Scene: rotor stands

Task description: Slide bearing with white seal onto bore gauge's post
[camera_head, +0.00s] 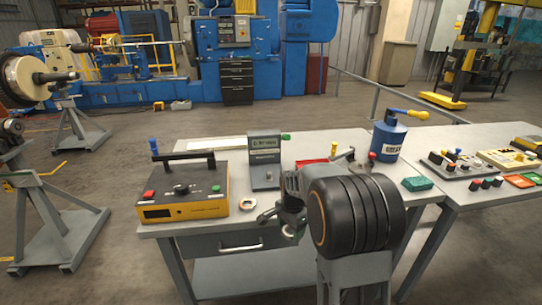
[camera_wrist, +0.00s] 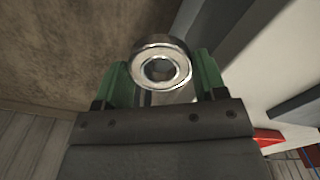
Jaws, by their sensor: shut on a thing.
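My gripper (camera_wrist: 160,80) is shut on a bearing in the wrist view. The bearing (camera_wrist: 145,73) is a shiny metal ring with a pale, whitish face and a dark central hole, held between the green fingers. In the head view my gripper (camera_head: 277,222) is at the table's front edge, and the held bearing is hard to make out there. The bore gauge (camera_head: 265,161), a grey upright unit with a display, stands on the table behind my gripper. Its post cannot be made out clearly; my arm hides part of that area.
Another ring (camera_head: 248,204) lies on the table left of my gripper. A yellow and black box (camera_head: 182,199) stands further left. A red tray (camera_head: 311,170) is partly hidden behind my arm. A blue canister (camera_head: 388,140) and a green block (camera_head: 418,184) are to the right.

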